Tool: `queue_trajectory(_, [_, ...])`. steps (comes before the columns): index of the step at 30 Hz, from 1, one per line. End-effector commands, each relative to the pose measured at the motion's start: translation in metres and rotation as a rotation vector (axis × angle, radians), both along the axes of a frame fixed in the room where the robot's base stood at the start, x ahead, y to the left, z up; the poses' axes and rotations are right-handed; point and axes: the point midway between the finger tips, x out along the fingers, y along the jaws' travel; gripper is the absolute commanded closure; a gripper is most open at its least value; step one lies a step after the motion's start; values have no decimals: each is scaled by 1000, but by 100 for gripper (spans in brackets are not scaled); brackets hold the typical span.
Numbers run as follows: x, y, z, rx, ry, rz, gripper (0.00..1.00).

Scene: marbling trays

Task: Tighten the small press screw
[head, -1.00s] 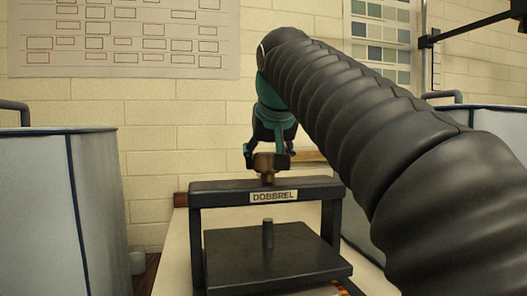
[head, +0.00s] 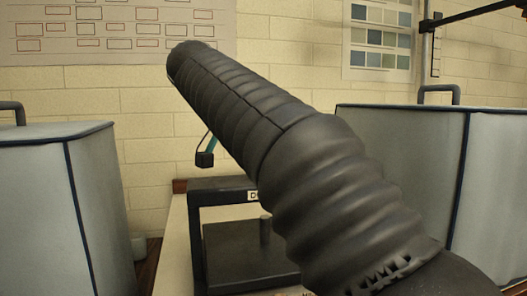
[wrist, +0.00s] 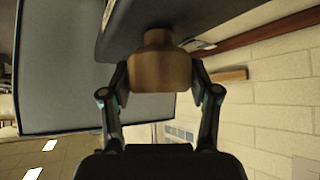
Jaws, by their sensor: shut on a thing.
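The small press (head: 222,186) is a dark frame with a crossbar, two posts and a flat plate (head: 240,252), standing on a pale bench. Its screw shows below the crossbar as a short dark stem (head: 265,231) standing over the plate. The screw's brown knob (wrist: 160,70) fills the top middle of the wrist view, against the dark crossbar. My gripper (wrist: 160,82) is shut on this knob, one finger on each side. In the head view my arm hides the knob and most of the gripper; only one dark finger (head: 205,158) shows above the crossbar.
A large pale bin (head: 60,200) with dark edges stands at the left and another (head: 420,170) at the right, near my arm. A brick wall with charts (head: 115,30) is behind the press. The bench strip (head: 176,245) left of the press is bare.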

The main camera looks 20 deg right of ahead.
Motion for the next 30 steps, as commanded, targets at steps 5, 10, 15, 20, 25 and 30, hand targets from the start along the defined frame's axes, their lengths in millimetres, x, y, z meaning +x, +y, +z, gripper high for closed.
queue_trajectory(5, [1, 1, -1, 0, 1, -94, 74])
queue_trajectory(10, [1, 0, -1, 1, 1, -151, 74])
queue_trajectory(15, [1, 0, -1, 1, 2, -175, 74])
queue_trajectory(20, [0, 0, -1, 1, 3, -182, 74])
queue_trajectory(25, [0, 0, -1, 1, 3, -180, 74])
queue_trajectory(30, [0, 0, -1, 1, 3, -180, 16])
